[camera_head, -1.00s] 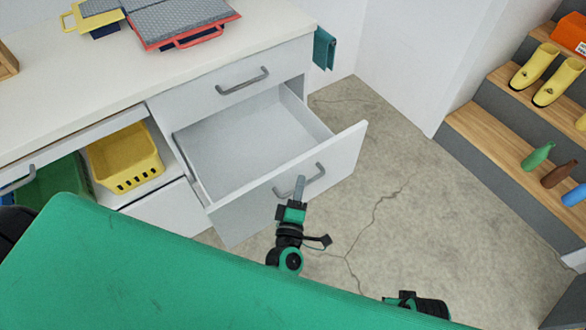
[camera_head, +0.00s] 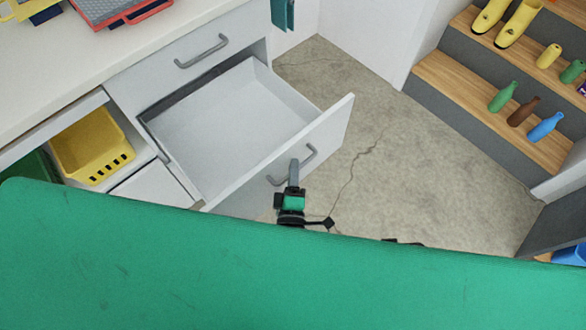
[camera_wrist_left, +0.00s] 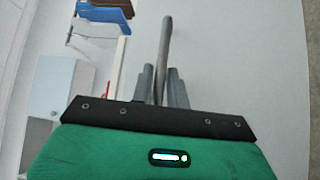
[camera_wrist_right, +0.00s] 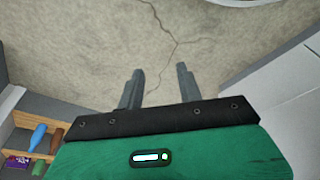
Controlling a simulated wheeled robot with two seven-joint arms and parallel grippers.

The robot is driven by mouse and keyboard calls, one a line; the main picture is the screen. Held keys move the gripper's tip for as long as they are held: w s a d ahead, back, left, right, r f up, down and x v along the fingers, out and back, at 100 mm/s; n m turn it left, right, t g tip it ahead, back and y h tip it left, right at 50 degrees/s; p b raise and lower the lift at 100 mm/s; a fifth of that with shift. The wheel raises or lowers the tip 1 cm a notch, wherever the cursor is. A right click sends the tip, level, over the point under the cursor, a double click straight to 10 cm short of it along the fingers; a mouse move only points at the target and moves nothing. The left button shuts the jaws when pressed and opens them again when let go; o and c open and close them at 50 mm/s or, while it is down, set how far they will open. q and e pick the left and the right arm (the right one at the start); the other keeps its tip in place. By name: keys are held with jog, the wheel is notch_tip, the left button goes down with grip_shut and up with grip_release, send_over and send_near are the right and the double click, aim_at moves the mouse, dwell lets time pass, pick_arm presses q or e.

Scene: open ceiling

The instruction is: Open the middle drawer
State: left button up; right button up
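The middle drawer (camera_head: 230,125) is white, empty and pulled well out below a shut top drawer. Its grey bar handle (camera_head: 308,154) is on the front panel (camera_head: 336,128), and the handle also shows in the left wrist view (camera_wrist_left: 165,45). My left gripper (camera_head: 294,166) is at this handle, its fingers (camera_wrist_left: 160,72) close on both sides of the bar, shut on it. My right gripper (camera_wrist_right: 158,75) is open and empty above the floor in the right wrist view. In the head view my green body hides most of the right arm.
The top drawer's handle (camera_head: 202,50) is above. A yellow basket (camera_head: 90,145) stands in an open compartment to the left. Concrete floor (camera_head: 390,170) is clear on the right, up to wooden steps (camera_head: 460,95) with bottles and yellow boots.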

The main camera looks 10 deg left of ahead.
pick_arm(q)
jog(key=shift+o, duration=1.2)
